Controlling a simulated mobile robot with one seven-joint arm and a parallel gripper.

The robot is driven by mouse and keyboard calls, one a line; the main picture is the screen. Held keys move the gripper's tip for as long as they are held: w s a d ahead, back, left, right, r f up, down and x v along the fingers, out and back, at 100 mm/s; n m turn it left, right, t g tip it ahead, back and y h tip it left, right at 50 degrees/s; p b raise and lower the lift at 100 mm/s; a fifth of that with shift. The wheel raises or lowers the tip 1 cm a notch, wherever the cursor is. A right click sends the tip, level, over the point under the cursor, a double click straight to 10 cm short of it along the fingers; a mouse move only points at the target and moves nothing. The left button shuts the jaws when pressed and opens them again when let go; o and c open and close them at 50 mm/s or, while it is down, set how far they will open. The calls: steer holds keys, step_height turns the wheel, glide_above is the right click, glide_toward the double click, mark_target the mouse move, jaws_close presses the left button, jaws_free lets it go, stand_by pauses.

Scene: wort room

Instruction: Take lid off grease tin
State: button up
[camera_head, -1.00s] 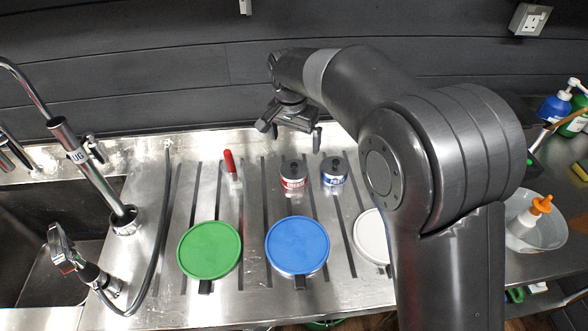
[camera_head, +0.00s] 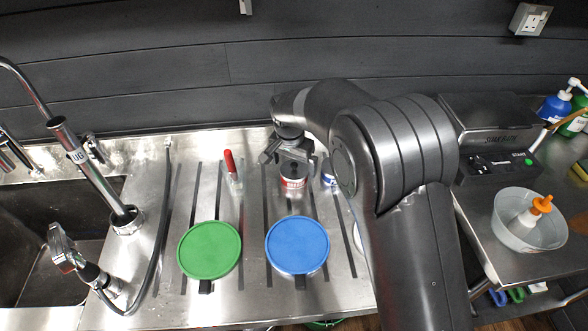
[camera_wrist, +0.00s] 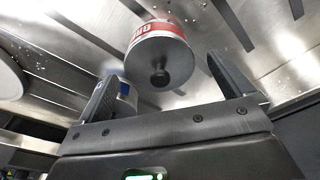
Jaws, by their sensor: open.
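A small tin with a red and white label (camera_head: 293,183) stands upright on the steel drainboard. In the wrist view this tin (camera_wrist: 152,28) shows its grey lid (camera_wrist: 150,52) with a dark round knob (camera_wrist: 160,78). My gripper (camera_head: 289,166) is directly above it, open, its fingers apart on either side of the tin's top. In the wrist view the knob lies between my fingers (camera_wrist: 163,85), with no contact visible. A blue-labelled tin (camera_head: 328,179) stands just right, partly hidden by my arm. I cannot read which label says grease.
A green round lid (camera_head: 209,250) and a blue round lid (camera_head: 297,246) lie in front. A red-handled tool (camera_head: 229,164) is left of the tins. A sink with taps (camera_head: 68,140) is at left. A clear bowl (camera_head: 529,222) and a black device (camera_head: 497,165) are at right.

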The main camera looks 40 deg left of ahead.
steer(key=shift+c, duration=0.3)
steer(key=c, duration=1)
steer(key=shift+r, duration=0.2)
